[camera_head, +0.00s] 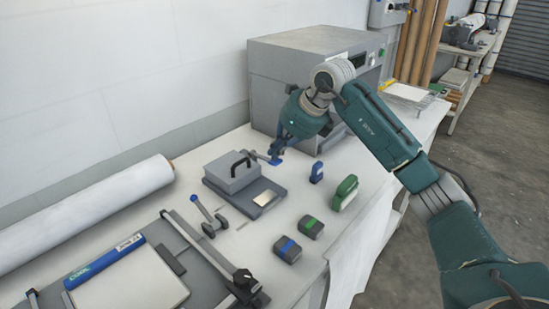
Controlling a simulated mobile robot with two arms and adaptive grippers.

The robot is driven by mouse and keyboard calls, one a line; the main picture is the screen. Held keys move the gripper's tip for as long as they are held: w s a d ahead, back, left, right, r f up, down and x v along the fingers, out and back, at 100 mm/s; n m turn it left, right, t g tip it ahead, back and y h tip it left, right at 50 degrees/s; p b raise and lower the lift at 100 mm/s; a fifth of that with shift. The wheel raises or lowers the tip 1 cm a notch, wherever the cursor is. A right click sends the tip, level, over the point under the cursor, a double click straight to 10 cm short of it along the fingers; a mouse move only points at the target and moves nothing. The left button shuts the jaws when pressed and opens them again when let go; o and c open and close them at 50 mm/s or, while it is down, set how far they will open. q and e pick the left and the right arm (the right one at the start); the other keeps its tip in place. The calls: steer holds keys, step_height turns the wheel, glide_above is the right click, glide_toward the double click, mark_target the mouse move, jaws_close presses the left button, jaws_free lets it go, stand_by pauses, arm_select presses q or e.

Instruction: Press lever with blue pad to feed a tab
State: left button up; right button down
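A pale tab-like piece (265,198) lies on the front of the base plate. My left gripper is out of view.
A large grey machine (312,62) stands behind my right gripper. A blue-handled tool (205,211), blue and green blocks (287,249), a green stamp-like item (344,192) and a small blue item (316,172) surround the feeder. A white roll (85,212) lies at left.

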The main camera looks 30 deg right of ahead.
steer(key=shift+s+f+b, duration=0.15)
steer(key=shift+f+b, duration=0.3)
steer(key=shift+f, duration=0.25)
stand_by(0.5)
stand_by(0.5)
steer(key=shift+w+a+r+p, duration=0.1)
steer(key=shift+w+r+p, duration=0.15)
steer(key=shift+r+p, duration=0.65)
steer(key=shift+w+r+p, duration=0.2)
steer(key=shift+r+p, duration=0.6)
steer(key=shift+r, duration=0.1)
steer(key=r+p, duration=0.2)
steer(key=w+r+p, duration=0.1)
steer(key=r+p, duration=0.1)
steer(key=shift+w+a+r, duration=0.1)
steer(key=shift+a+r, duration=0.1)
steer(key=shift+r, duration=0.2)
